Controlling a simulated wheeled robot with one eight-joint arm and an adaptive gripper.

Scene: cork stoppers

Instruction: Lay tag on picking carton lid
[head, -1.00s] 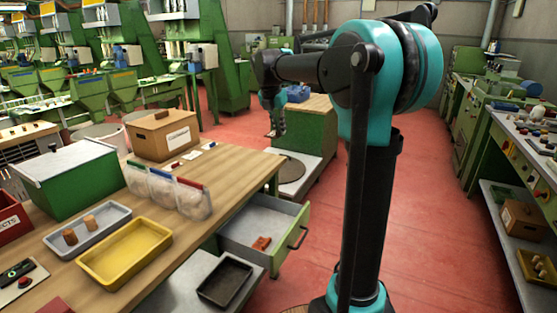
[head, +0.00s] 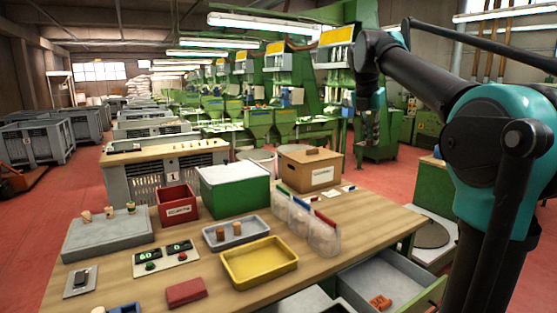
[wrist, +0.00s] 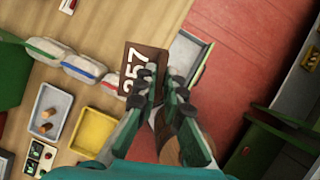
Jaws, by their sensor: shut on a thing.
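A brown tag (wrist: 136,68) with the white number 257 shows in the wrist view. My gripper (wrist: 163,88) is shut on it, and the fingertips cover part of its lower right edge. In the head view my gripper (head: 369,130) hangs beyond the table's far right side, past the carton; the tag is too small to make out there. The picking carton (head: 310,170) is a brown lidded box with a white label and a dark handle slot. It stands at the table's far end, left of my gripper, with its lid on.
On the wooden table (head: 400,222) are a green box (head: 234,193), clear bags (head: 322,238), a yellow tray (head: 262,266) and a grey tray with corks (head: 252,240). An open drawer (head: 385,278) juts out at the right.

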